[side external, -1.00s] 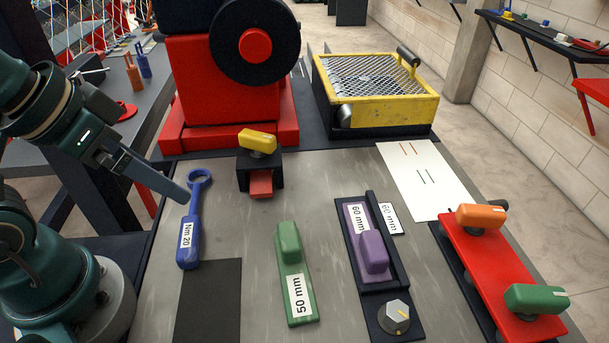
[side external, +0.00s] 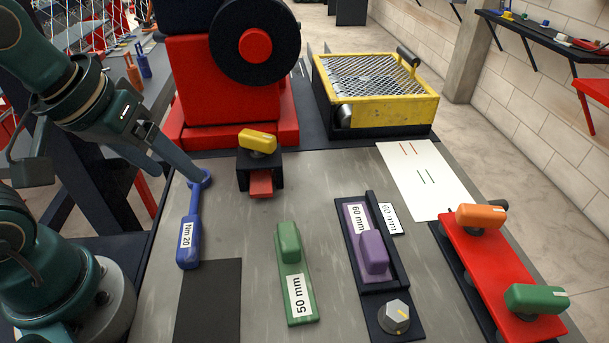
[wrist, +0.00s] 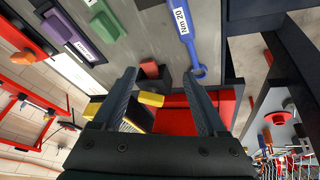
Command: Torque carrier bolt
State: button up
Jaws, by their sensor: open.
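The blue torque wrench (side external: 188,240), labelled "Nm 20", lies on the grey bench with its ring end pointing away. It also shows in the wrist view (wrist: 183,30). My gripper (side external: 190,174) is open and empty, its fingertips over or near the ring end, which they partly overlap in the side view. In the wrist view my gripper (wrist: 160,76) has its right fingertip beside the ring; the height gap cannot be told. A black block with a yellow handle (side external: 257,141) and a red tongue (side external: 261,184) stands right of the ring. I cannot identify the carrier bolt.
A red machine (side external: 215,85) stands behind, next to a yellow mesh-topped box (side external: 385,108). A green 50 mm piece (side external: 291,268) and a purple 60 mm piece (side external: 373,252) in a dark holder lie to the right. A red rack (side external: 490,262) is at far right. A dark mat (side external: 210,300) lies in front.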

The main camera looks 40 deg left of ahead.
aim_at(188, 223)
jog(key=a+f+n+g, duration=0.1)
jog(key=f, duration=0.1)
jog(key=w+a+f+n+g, duration=0.1)
jog(key=f+n+g, duration=0.1)
jog(key=f, duration=0.1)
jog(key=f+n+g, duration=0.1)
jog(key=f+n, duration=0.1)
jog(key=f, duration=0.1)
jog(key=shift+w+a+f+g, duration=0.1)
jog(key=shift+w+a+g, duration=0.2)
jog(key=shift+a, duration=0.1)
jog(key=shift+s+a+f, duration=0.1)
jog(key=shift+s+f, duration=0.1)
jog(key=shift+f, duration=2.7)
jog(key=shift+n, duration=0.3)
grip_shut()
